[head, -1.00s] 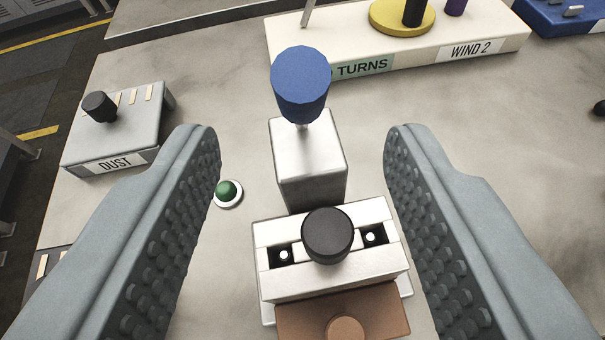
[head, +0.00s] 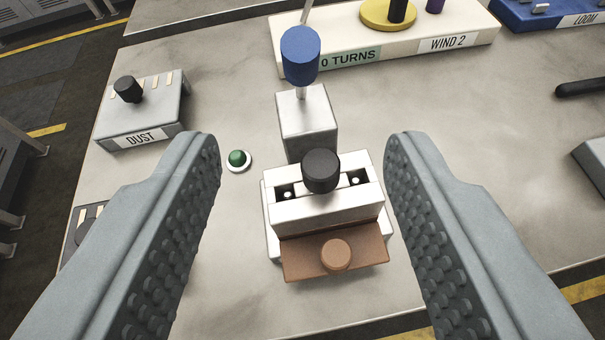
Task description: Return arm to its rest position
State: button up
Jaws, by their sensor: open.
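My gripper (head: 303,145) is open and empty, its two grey studded fingers wide apart at the left and right of the head view. Between the fingers, seen from above, is a white fixture (head: 325,210) with a black knob (head: 320,171) on top and a brown plate (head: 300,262) with a round brown knob at its front. Behind it stands a metal block (head: 308,125) with a blue knob (head: 300,55) on a thin stem. The fingers do not appear to touch any of these. The rest of my arm is out of view.
A DUST box (head: 150,110) with a black knob stands at the left, near a green button (head: 238,160). A white WIND 2 panel (head: 450,41) and a blue LOOM box (head: 550,14) stand at the back. A black bar (head: 580,87) lies at the right. The table front is clear.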

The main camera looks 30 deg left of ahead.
jog(key=shift+d, duration=0.1)
jog(key=s+d+r+m+t+h, duration=0.1)
jog(key=s+d+m+t+h, duration=0.3)
jog(key=s+d, duration=1.1)
jog(key=shift+s+d+r+t+h, duration=0.2)
jog(key=shift+d+t+h, duration=0.15)
jog(key=shift+t+h, duration=0.45)
